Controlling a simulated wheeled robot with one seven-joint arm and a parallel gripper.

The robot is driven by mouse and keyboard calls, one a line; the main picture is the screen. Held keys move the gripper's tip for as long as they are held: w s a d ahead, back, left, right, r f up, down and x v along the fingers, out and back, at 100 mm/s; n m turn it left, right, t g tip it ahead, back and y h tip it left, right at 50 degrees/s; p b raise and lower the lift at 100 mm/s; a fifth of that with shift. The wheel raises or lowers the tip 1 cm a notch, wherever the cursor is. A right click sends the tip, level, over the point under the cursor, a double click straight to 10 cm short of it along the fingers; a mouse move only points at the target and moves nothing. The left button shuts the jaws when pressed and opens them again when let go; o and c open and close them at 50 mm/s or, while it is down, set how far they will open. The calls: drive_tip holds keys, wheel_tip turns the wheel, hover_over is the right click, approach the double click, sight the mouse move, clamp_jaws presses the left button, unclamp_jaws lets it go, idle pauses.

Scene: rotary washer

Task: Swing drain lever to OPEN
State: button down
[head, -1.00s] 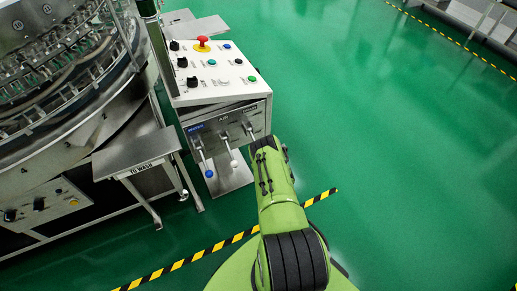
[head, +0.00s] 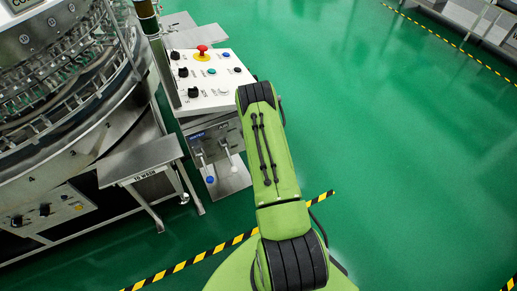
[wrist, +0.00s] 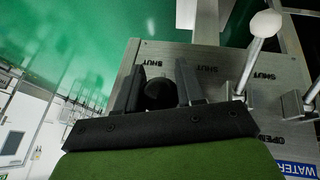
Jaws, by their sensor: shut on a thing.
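In the wrist view, a round black knob (wrist: 160,94) sits between the two fingers of my gripper (wrist: 160,86), which is shut on it. I take this to be the drain lever's knob; its shaft is hidden. Behind it is a grey metal panel (wrist: 215,62) with upside-down SHUT marks and a partly covered OPEN mark. In the head view my arm hides the gripper and the right part of the lever panel (head: 196,131).
A white-tipped lever (wrist: 265,24) is close beside my gripper; another, blue-tipped lever (head: 210,179) is farther left. The control box (head: 211,88) with a red button is above. The TO WASH table (head: 140,160) stands left. Green floor on the right is clear.

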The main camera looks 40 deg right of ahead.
drive_tip(key=shift+w+d+r, duration=0.1)
drive_tip(key=shift+r, duration=0.15)
drive_tip(key=shift+w+d+r, duration=0.1)
drive_tip(key=shift+w+r, duration=0.3)
drive_tip(key=shift+r, duration=0.1)
drive_tip(key=c, duration=0.7)
unclamp_jaws()
drive_tip(key=shift+s, duration=0.1)
drive_tip(key=p+v, duration=0.3)
drive_tip(key=v, duration=1.2)
drive_tip(key=shift+r, duration=0.35)
